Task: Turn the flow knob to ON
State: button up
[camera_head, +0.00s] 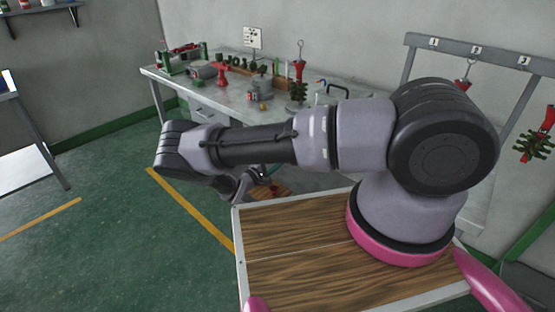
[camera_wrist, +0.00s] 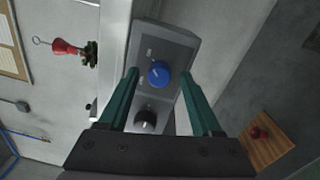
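In the wrist view a grey control box carries a blue knob (camera_wrist: 158,74) with a pale pointer mark and a black knob (camera_wrist: 146,121) nearer my gripper's base. Small labels beside the knobs are too small to read, so I cannot tell which one is the flow knob. My gripper (camera_wrist: 159,72) is open, its two green fingers apart, with the blue knob between the fingertips in the picture. I cannot tell whether either finger touches it. In the head view my arm hides the knobs.
The workbench (camera_head: 215,104) against the wall holds a red-and-green stand (camera_head: 299,78) and several small items. A rack (camera_head: 420,43) with numbered hooks stands at the right. A wooden board (camera_wrist: 270,140) with a red item lies at the wrist view's lower right. Green floor (camera_head: 95,225) is open at left.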

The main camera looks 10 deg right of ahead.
jog(key=v, duration=1)
jog(key=shift+s+a, duration=0.2)
jog(key=shift+a, duration=0.15)
jog(key=s+d+r+m+g+y, duration=0.1)
jog(key=d+r+m+g+y, duration=0.25)
jog(key=r, duration=0.85)
jog(key=s+d+r+m+g+y, duration=0.2)
jog(key=r+m+g+y, duration=0.25)
jog(key=r, duration=0.75)
jog(key=s+d+r+m+g+y, duration=0.1)
jog(key=d+r+m+g+y, duration=0.25)
jog(key=r, duration=0.85)
jog(key=s+d+r+m+t+y, duration=0.1)
jog(key=s+d+r+t+y, duration=0.1)
jog(key=s+r, duration=0.7)
jog(key=s+d+r+m+t+y, duration=0.1)
jog(key=s+d+r+t+y, duration=0.2)
jog(key=s+r, duration=0.7)
notch_tip(320, 180, up, 2)
jog(key=d+t, duration=0.1)
jog(key=t, duration=0.1)
jog(key=shift+s+r+t, duration=0.15)
jog(key=shift+s+t, duration=0.05)
jog(key=shift+t, duration=0.15)
